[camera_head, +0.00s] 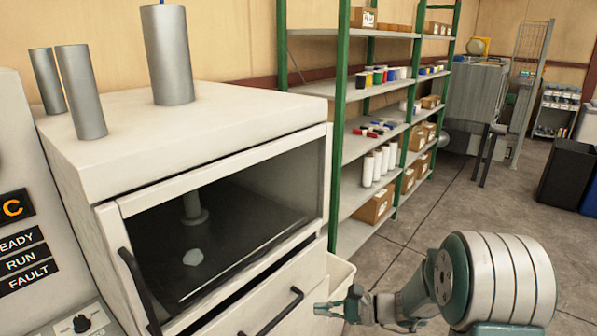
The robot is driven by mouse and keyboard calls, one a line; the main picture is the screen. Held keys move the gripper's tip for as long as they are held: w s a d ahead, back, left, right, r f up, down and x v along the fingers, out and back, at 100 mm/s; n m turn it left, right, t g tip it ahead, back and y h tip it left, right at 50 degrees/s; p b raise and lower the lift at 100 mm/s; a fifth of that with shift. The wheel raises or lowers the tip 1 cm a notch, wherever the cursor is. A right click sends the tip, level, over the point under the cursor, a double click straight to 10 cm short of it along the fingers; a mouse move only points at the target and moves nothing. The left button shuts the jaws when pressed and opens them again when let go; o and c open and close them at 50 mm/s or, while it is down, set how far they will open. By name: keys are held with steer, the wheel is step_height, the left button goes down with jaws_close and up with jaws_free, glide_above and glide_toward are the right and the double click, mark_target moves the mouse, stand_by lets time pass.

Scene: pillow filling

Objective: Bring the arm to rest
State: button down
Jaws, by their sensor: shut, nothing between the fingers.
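My arm (500,272) shows at the lower right, with its large rounded joint nearest the camera. My gripper (328,309) points left in front of the machine's lower right corner. It is shut and empty. It appears close to a drawer handle and a pale bin, but I cannot tell whether it touches either.
A white machine (200,128) with a dark window, black handles (272,313) and metal cylinders on top fills the left. Green-framed shelves (362,147) hold boxes and rolls.

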steer(key=s+d+r+n+h, duration=0.3)
steer(key=s+r+n+h, duration=0.2)
steer(key=s, duration=0.3)
steer(key=s+d+r+n+t+h, duration=0.1)
steer(key=s+d+r+n+h, duration=0.2)
steer(key=s+r+n+h, duration=0.2)
steer(key=s+d+r+n+t+h, duration=0.1)
steer(key=s+d+r+n+h, duration=0.2)
steer(key=s+n, duration=0.3)
steer(key=s+r+h, duration=0.1)
steer(key=s, duration=0.4)
steer(key=shift+s+d+r+h, duration=0.2)
steer(key=shift+d+r+h, duration=0.15)
steer(key=shift+r+h, duration=0.05)
